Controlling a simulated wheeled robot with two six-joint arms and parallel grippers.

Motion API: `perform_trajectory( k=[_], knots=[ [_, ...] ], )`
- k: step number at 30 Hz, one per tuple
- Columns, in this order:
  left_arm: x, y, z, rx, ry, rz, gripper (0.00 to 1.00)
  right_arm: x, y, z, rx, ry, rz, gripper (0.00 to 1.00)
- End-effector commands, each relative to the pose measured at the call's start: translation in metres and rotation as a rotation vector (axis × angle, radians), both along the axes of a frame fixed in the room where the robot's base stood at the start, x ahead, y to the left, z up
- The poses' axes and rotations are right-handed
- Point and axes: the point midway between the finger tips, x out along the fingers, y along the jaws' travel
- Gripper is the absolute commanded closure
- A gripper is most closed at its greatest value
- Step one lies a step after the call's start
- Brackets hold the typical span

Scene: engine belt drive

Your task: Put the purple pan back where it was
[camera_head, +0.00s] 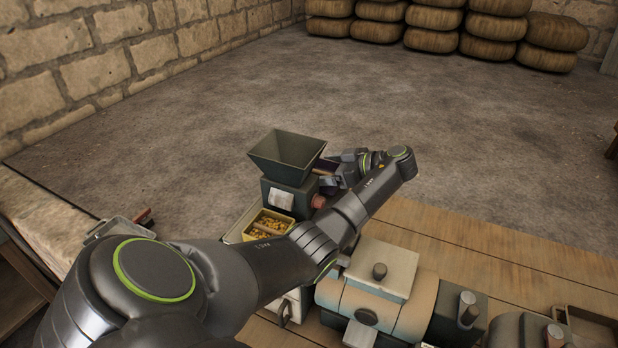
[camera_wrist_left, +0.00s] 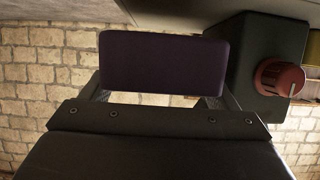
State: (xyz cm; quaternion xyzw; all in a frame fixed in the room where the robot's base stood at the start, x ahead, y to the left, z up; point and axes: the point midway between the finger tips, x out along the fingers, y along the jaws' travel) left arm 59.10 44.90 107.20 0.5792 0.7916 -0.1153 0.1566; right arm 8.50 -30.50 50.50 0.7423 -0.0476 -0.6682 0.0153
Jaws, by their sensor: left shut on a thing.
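The purple pan (camera_wrist_left: 165,62) is gripped at the tips of my left gripper (camera_wrist_left: 158,95), seen as a dark purple flat face in the left wrist view. In the head view only a small sliver of the pan (camera_head: 326,167) shows between the hopper and the fingers, and the rest is hidden. My left gripper (camera_head: 335,175) is shut on it, just right of the grey-green machine (camera_head: 285,193) with a square hopper (camera_head: 286,154) on top. A red knob (camera_wrist_left: 278,77) on the machine's side is close to the right of the pan. My right gripper is out of view.
A tray (camera_head: 236,238) of yellow pieces sits in front of the hopper machine. An engine-like unit (camera_head: 375,305) stands to the right on the wooden table (camera_head: 480,248). My left forearm crosses the table and hides part of it. Bare floor lies behind.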

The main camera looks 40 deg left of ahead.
Motion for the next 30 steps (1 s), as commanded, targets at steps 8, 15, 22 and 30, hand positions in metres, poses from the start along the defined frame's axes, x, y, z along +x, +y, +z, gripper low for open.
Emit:
perform_trajectory(
  k=[8,15,22,30],
  knots=[
    [-0.007,0.025,0.003,0.001,-0.002,0.000,0.48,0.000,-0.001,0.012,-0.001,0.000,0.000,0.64],
    [-0.015,0.047,-0.014,-0.001,0.001,0.000,0.48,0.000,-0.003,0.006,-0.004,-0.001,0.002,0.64],
    [-0.014,0.046,-0.031,-0.001,-0.002,-0.001,0.48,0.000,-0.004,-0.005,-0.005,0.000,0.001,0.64],
    [-0.014,0.046,-0.031,-0.002,-0.001,0.000,0.11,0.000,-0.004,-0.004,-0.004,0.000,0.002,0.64]
  ],
)
